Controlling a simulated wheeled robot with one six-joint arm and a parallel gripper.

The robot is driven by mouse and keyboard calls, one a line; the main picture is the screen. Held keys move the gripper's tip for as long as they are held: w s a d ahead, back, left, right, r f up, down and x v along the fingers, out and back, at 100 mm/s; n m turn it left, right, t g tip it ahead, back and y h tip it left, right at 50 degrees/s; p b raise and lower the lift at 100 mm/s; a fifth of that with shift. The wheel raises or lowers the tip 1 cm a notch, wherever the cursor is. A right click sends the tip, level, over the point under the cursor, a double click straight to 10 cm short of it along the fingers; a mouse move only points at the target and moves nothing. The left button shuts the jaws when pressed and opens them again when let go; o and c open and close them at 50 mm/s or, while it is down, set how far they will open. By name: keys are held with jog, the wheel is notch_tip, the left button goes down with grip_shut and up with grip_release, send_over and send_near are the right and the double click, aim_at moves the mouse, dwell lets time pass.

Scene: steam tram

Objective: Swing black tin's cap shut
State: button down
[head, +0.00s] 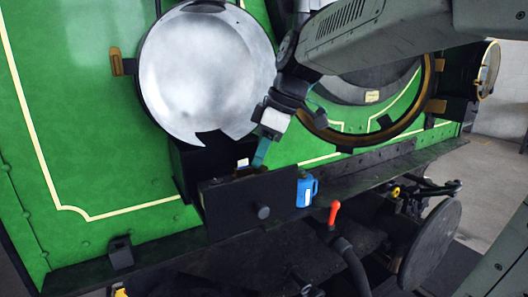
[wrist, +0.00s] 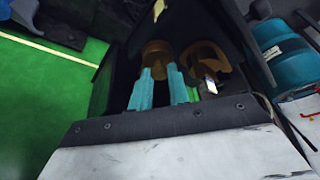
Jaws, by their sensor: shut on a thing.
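A black open-topped box (head: 235,205) with a round knob on its front stands against the green side; I take it for the black tin, but cannot be sure. I cannot make out a separate cap. My gripper (head: 262,155) reaches down at the box's top. In the wrist view its two teal fingers (wrist: 161,90) point in between dark walls and are shut on a rounded brass piece (wrist: 157,53). A second, curved brass piece (wrist: 208,60) sits just to the right, with a small white tag below it. The fingertips are partly hidden.
A blue can (head: 305,190) stands right of the box; it also shows in the wrist view (wrist: 282,58). A red-handled lever (head: 333,213) is beyond it. A round silver door (head: 200,75) is above left, and a brass-rimmed opening (head: 425,95) is right, behind my arm.

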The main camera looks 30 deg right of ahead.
dwell(0.5)
jog(key=c, duration=1.3)
grip_release()
jog(key=v, duration=0.8)
jog(key=shift+d, duration=0.1)
jog(key=shift+f, duration=0.1)
